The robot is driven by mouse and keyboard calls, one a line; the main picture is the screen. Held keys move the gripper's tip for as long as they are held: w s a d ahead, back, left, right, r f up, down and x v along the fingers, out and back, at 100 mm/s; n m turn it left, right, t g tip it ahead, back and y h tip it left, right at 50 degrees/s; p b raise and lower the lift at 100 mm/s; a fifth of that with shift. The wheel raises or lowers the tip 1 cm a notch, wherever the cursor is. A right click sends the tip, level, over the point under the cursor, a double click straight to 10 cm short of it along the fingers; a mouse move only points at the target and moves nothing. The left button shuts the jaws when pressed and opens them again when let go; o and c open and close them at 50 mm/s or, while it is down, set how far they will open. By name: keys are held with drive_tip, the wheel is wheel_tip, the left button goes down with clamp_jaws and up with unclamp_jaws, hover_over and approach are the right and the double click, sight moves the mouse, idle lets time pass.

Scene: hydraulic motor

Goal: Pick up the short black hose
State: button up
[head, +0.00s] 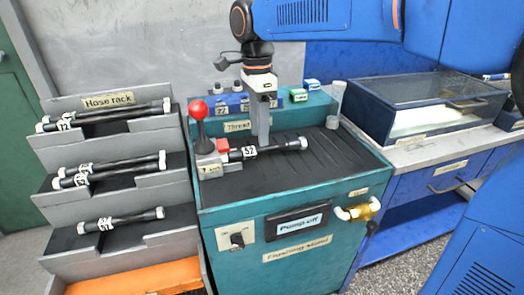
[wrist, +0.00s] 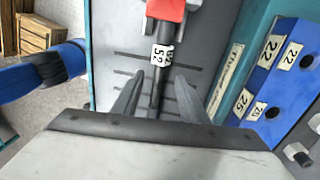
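A short black hose (head: 275,150) with a white "52" label and pale end fittings lies across the dark top of the teal bench. Its left end is at the red jaw of a small clamp (head: 212,160) with a red ball lever. My gripper (head: 262,138) points down over this hose, just right of the label. In the wrist view the hose (wrist: 155,92) runs between the two grey fingers, with gaps visible on both sides. The fingers look open; contact with the hose is not visible. The hose's far end is hidden behind my gripper in the wrist view.
A grey hose rack (head: 110,101) at the left holds several other black hoses on its tiers. Blue fitting blocks (head: 232,103) stand at the bench's back. A glass-lidded case (head: 420,100) is at the right.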

sight(262, 149)
drive_tip(key=shift+s+d+f, duration=0.1)
drive_tip(key=shift+d+f, duration=0.05)
drive_tip(key=shift+f, duration=1.05)
drive_tip(key=shift+s+d+f, duration=0.1)
drive_tip(key=shift+f, duration=1.05)
drive_tip(key=shift+c, duration=0.6)
clamp_jaws()
wheel_tip(262, 149, up, 10)
drive_tip(key=shift+s+d+f, duration=0.1)
drive_tip(key=shift+s+f, duration=0.05)
drive_tip(key=shift+f, duration=2)
drive_tip(key=shift+s+f, duration=0.15)
drive_tip(key=shift+f, duration=2)
